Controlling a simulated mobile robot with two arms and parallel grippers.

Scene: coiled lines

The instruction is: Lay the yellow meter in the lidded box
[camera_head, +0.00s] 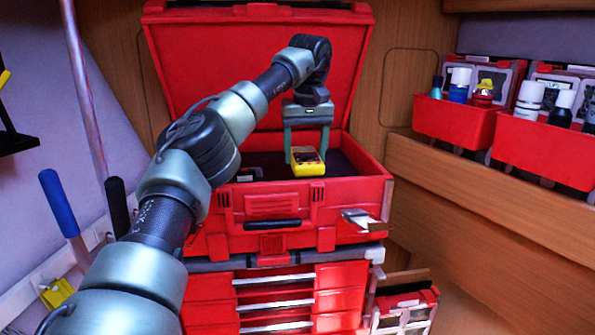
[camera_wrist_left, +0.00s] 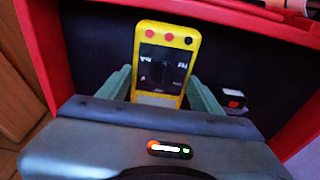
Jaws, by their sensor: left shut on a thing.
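The yellow meter (camera_head: 308,162) is between the fingers of my left gripper (camera_head: 306,150), which is shut on it. In the left wrist view the meter (camera_wrist_left: 166,60) shows its dark face and round buttons, with a green finger on each side. The red lidded box (camera_head: 270,206) stands open, its lid (camera_head: 205,75) raised at the back. My left gripper holds the meter over or within the box's dark interior; whether it touches the bottom I cannot tell. My right gripper is not in view.
A small dark item with a red spot (camera_wrist_left: 235,102) lies in the box beside the meter. A red drawer unit (camera_head: 275,297) is under the box. Red bins (camera_head: 545,150) with bottles line the right wall. Tool handles (camera_head: 58,200) stand at the left.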

